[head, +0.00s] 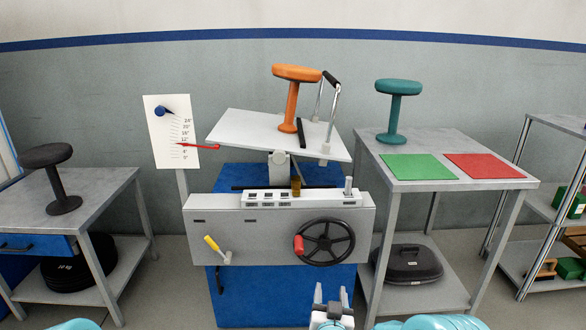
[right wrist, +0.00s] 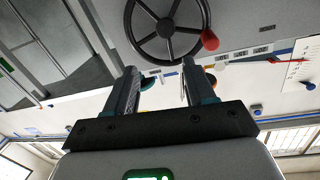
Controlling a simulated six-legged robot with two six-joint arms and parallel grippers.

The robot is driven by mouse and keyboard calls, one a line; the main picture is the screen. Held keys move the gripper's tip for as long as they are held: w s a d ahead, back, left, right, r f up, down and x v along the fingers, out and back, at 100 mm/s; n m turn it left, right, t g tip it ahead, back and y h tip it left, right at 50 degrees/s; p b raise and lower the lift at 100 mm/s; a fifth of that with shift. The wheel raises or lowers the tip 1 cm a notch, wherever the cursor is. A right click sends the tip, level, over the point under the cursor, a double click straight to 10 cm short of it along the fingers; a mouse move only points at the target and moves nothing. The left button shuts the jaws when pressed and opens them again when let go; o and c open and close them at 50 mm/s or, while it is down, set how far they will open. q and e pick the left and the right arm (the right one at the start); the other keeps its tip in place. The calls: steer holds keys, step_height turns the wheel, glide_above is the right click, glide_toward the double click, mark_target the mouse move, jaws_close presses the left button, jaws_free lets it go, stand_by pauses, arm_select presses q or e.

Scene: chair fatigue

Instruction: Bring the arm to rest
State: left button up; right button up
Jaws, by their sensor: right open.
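My right gripper (head: 332,296) is at the bottom centre of the head view, in front of the blue base of the test machine. It is open with nothing between its fingers. In the right wrist view (right wrist: 160,70) both fingers point toward the handwheel (right wrist: 166,28), which looks apart from them. The black handwheel (head: 328,242) with its red knob (head: 299,245) is on the machine's grey front. An orange stool (head: 291,98) stands on the tilted white plate (head: 245,131), beside a metal bar with a black grip (head: 331,80). My left gripper is not in view.
A dark stool (head: 57,180) stands on the left table (head: 112,184). A teal stool (head: 395,108) stands on the right table (head: 445,150) behind a green mat (head: 417,167) and a red mat (head: 484,165).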

steer(key=s+d+f+g+y, duration=0.1)
steer(key=s+d+f+g, duration=0.3)
steer(key=s+f, duration=0.3)
steer(key=s+d+f+g+y, duration=0.1)
steer(key=s+d+f+g, duration=0.25)
steer(key=s+f, duration=0.4)
steer(key=s+a+f+g+y, duration=0.2)
steer(key=s+f+g, duration=0.2)
steer(key=s, duration=0.6)
steer(key=s+a+f+g+y, duration=0.1)
steer(key=s+a+f+g, duration=0.25)
steer(key=s, duration=0.65)
step_height(320, 180, up, 24)
steer(key=s+g+p, duration=0.2)
steer(key=p, duration=2.2)
steer(key=shift+d+r+n+y, duration=0.15)
steer(key=shift+n+y, duration=0.15)
